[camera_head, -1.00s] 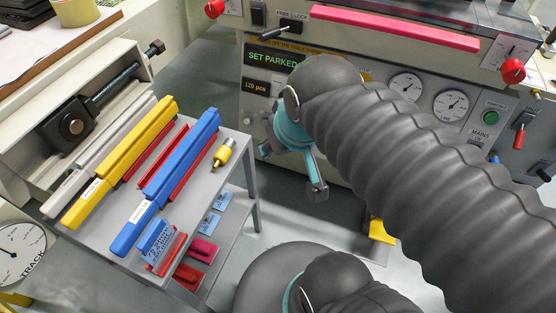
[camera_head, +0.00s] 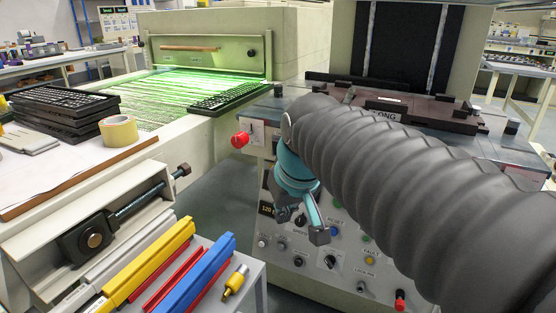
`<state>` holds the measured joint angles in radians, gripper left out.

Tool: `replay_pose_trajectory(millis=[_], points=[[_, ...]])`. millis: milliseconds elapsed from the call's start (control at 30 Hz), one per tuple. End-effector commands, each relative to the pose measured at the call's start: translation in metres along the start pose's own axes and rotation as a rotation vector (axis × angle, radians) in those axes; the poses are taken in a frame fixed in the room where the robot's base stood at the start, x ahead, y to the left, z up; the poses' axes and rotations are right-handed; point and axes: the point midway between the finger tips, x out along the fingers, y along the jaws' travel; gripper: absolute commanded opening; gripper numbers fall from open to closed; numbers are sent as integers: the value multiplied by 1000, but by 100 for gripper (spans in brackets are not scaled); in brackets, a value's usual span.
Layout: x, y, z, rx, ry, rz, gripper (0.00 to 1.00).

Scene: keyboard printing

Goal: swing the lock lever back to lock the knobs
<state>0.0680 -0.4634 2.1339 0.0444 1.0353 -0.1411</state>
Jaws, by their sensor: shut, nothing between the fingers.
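A red knob (camera_head: 240,140) sticks out at the left front corner of the machine (camera_head: 352,270), beside a pale plate. The right-hand red knob, the lock lever and its FREE/LOCK label do not show; my thick grey arm covers much of the machine's front. My gripper (camera_head: 304,226), teal and dark grey, is shut and empty. It points down in front of the control panel, lower and to the right of the red knob. I cannot tell whether it touches the panel.
The cart at lower left holds a yellow bar (camera_head: 150,268), a blue bar (camera_head: 200,275) and red strips. A glowing green bed (camera_head: 165,95) lies behind. A dark plate (camera_head: 420,115) rests on the machine top. Floor shows between cart and machine.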

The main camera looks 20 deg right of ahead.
Motion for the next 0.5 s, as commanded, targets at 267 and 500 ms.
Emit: replay_pose_trajectory(millis=[267, 500], points=[[-1, 31, -105, -54, -47, -22, 0], [16, 65, -182, -108, -79, -50, 0]])
